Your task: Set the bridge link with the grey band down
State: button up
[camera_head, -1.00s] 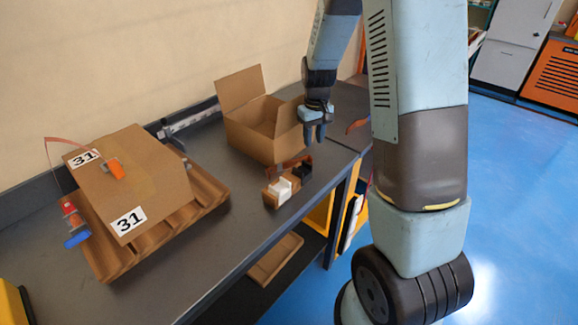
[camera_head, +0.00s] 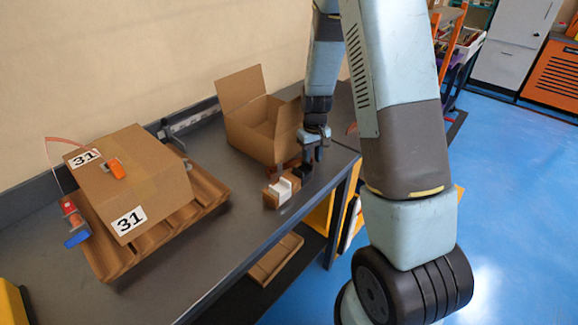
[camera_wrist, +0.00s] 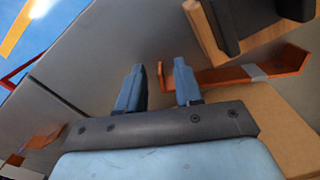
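The bridge link with the grey band (camera_wrist: 257,72) is a copper-orange strip with bent ends. In the wrist view it lies right of my gripper (camera_wrist: 160,72), between the wooden block and the cardboard box. Its left end shows in the gap between my fingertips, and my right finger covers part of it. My fingers stand apart, with no visible grip on it. In the head view the link (camera_head: 291,163) shows only as a small orange-brown piece behind the block, and my gripper (camera_head: 310,155) is low beside the block's black end. Contact cannot be told.
A wooden block with white and black parts (camera_head: 271,199) stands close to my gripper. An open cardboard box (camera_head: 249,140) is behind it. A carton marked 31 (camera_head: 150,185) sits on a pallet at left. Another orange piece (camera_wrist: 42,140) lies at the wrist view's left.

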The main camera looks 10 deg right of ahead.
grip_shut()
jog(key=shift+r, duration=0.1)
dwell(0.6)
